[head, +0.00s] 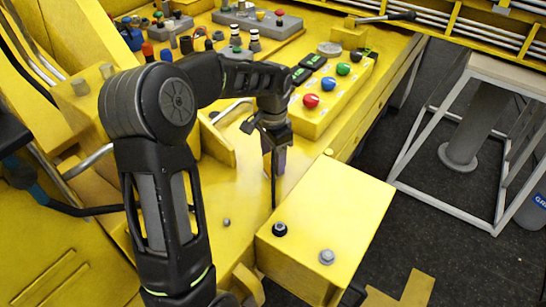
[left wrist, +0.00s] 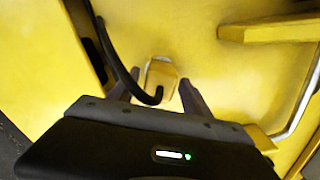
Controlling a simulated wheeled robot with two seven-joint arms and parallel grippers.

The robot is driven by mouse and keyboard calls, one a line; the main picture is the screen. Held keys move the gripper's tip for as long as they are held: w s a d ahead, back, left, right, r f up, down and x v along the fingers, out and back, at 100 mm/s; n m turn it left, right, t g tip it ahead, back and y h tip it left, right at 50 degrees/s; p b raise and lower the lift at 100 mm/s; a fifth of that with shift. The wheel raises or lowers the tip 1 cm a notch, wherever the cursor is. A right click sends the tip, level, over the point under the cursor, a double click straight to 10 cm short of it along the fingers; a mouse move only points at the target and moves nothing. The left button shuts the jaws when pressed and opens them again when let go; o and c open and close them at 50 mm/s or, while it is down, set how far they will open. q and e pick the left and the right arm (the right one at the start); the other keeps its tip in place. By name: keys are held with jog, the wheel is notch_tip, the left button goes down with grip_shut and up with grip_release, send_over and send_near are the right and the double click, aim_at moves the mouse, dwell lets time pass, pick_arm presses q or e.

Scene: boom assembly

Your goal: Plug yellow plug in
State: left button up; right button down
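In the left wrist view a small yellow block (left wrist: 162,74), which looks like the yellow plug, lies between the fingertips of my left gripper (left wrist: 159,80). A black cable (left wrist: 130,82) curves down and ends in front of the block. Narrow gaps show between the block and the fingers, so the gripper looks open around it. In the head view my left gripper (head: 275,163) points down above the yellow deck, and the cable (head: 273,195) hangs below it. The plug is hard to make out there against the yellow. I cannot tell which opening is its socket. My right gripper is out of view.
A yellow box (head: 330,215) with black and grey knobs stands close, right of and nearer than the gripper. A control panel (head: 318,118) with red, green and blue buttons is behind. More switch boxes (head: 258,22) stand further back. A white-framed table (head: 480,130) is at right.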

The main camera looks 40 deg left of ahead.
pick_arm(q)
jog(key=shift+o, duration=0.4)
notch_tip(320, 180, up, 8)
jog(key=p, duration=0.5)
jog(key=shift+p, duration=0.4)
jog(key=shift+f, duration=0.1)
